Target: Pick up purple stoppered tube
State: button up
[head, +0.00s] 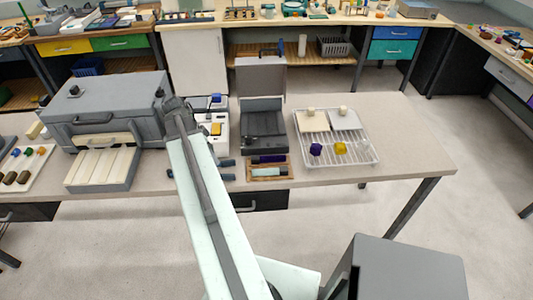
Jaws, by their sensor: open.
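A dark purple tube (268,159) lies in a shallow wooden tray (292,171) at the table's front edge, beside a light blue one (266,171). A purple block-like piece (316,149) sits on the white wire rack (372,158) further right, next to a yellow one (340,149). I cannot tell from this view which purple piece carries a stopper. My gripper (177,104) is at the dark far end of my arm, left of both purple pieces and apart from them. Its jaws are open; their fingers are hard to make out. My arm hides part of the table.
A grey machine (112,107) stands left of my arm. An open grey case (263,118) stands behind the wooden tray. Two pale blocks (313,120) are on the rack's back part. The table (410,130) is clear at its right end.

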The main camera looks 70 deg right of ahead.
aim_at(256, 157)
jog(key=s+d+m, duration=0.2)
jog(key=s, duration=0.2)
jog(key=s+d+m+b, duration=0.1)
jog(key=s+d+m, duration=0.1)
jog(key=s+d, duration=0.1)
jog(key=s+d+m+g, duration=0.1)
jog(key=s+d+m, duration=0.1)
jog(key=s, duration=0.4)
jog(key=shift+d+f+m, duration=0.1)
jog(key=shift+d+m, duration=0.3)
jog(key=shift+d, duration=0.1)
jog(key=b+x, duration=0.5)
jog(key=b, duration=0.1)
jog(key=shift+d+f, duration=0.1)
jog(key=shift+f, duration=0.35)
jog(key=shift+r, duration=0.2)
grip_shut()
